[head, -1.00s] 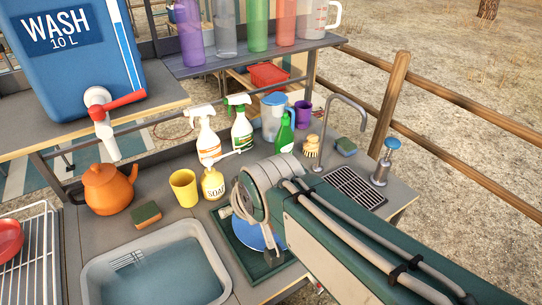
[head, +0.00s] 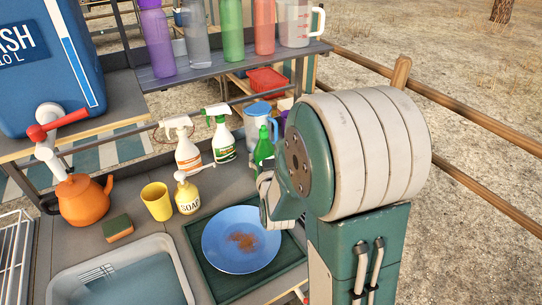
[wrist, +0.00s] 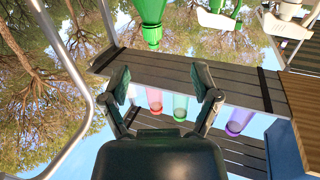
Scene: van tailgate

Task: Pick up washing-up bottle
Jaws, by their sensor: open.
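The washing-up bottle, green with a narrow green cap, stands upright on the counter beside the spray bottles in the head view (head: 264,150); my arm partly hides its lower part. In the wrist view, which looks upside down, its top (wrist: 150,20) shows at the upper edge, cap pointing down in the picture. My gripper (wrist: 162,84) is open and empty, with its fingers spread. The bottle lies in line with the gap between the fingers in that view, apart from them.
Two white spray bottles (head: 187,145) (head: 222,138) and a clear blue-topped jug (head: 258,116) stand near the bottle. A blue plate (head: 238,228) lies in front. A shelf (head: 190,75) overhangs behind.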

